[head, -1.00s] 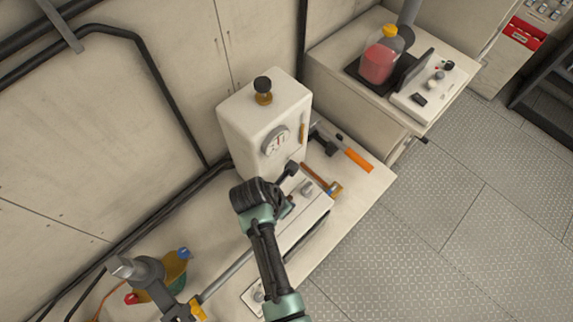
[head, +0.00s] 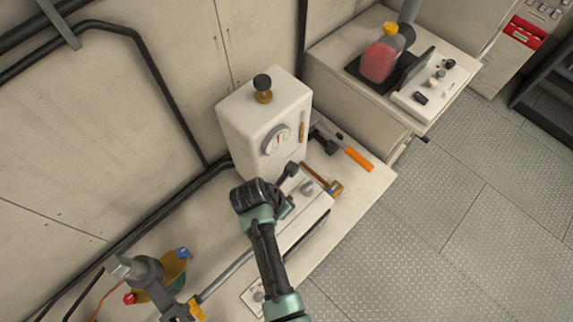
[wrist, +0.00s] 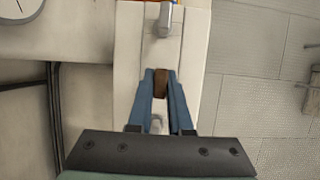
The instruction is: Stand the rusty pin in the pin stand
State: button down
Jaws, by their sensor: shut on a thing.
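My gripper (wrist: 160,88) has its two blue fingers shut on a brown, rust-coloured piece, the rusty pin (wrist: 162,80). Only a short part of the pin shows between the fingers. In the head view my dark wrist hangs over the left part of a low white box on the bench and largely hides the fingers and the pin. A grey upright fitting (head: 308,188) stands on this box. I cannot tell for sure whether it is the pin stand. A grey cylinder (wrist: 165,20) shows ahead of the fingers in the wrist view.
A tall white cabinet with a dial (head: 275,138) stands close behind my gripper. A brown-handled tool (head: 316,177) and an orange-handled tool (head: 358,160) lie to the right. A clamp-like grey fitting (head: 145,272) is at lower left.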

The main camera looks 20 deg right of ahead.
jog(key=shift+f+b, duration=0.75)
jog(key=shift+f, duration=0.4)
dwell(0.4)
jog(key=c, duration=0.8)
grip_release()
jog(key=shift+o, duration=0.2)
jog(key=b+v, duration=0.1)
jog(key=v, duration=1.2)
jog(key=shift+b, duration=0.3)
jog(key=shift+d, duration=0.1)
